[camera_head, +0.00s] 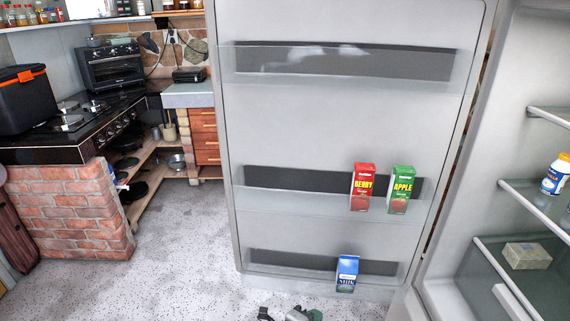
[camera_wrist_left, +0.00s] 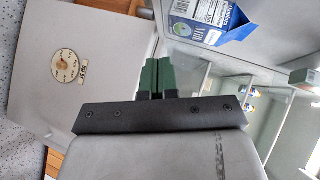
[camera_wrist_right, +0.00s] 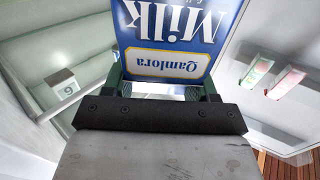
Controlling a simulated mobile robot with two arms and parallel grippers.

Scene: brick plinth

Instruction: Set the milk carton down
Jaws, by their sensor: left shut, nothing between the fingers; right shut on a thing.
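The blue and white milk carton (camera_head: 347,272) shows in front of the lowest door rack in the head view. I cannot tell whether its base touches the rack. In the right wrist view my right gripper (camera_wrist_right: 160,78) is shut on the milk carton (camera_wrist_right: 178,35), one finger at each side. Its lower end in that picture shows the brand label. My left gripper (camera_head: 314,315) is low at the bottom edge of the head view. In the left wrist view (camera_wrist_left: 155,70) its green fingers are shut together and empty. The carton (camera_wrist_left: 205,20) also shows there, apart from them.
A red berry carton (camera_head: 362,187) and a green apple carton (camera_head: 401,190) stand in the middle door rack. The top rack (camera_head: 345,65) is empty. The open fridge interior (camera_head: 500,130) at right holds a white bottle (camera_head: 556,174) and a boxed item (camera_head: 527,255).

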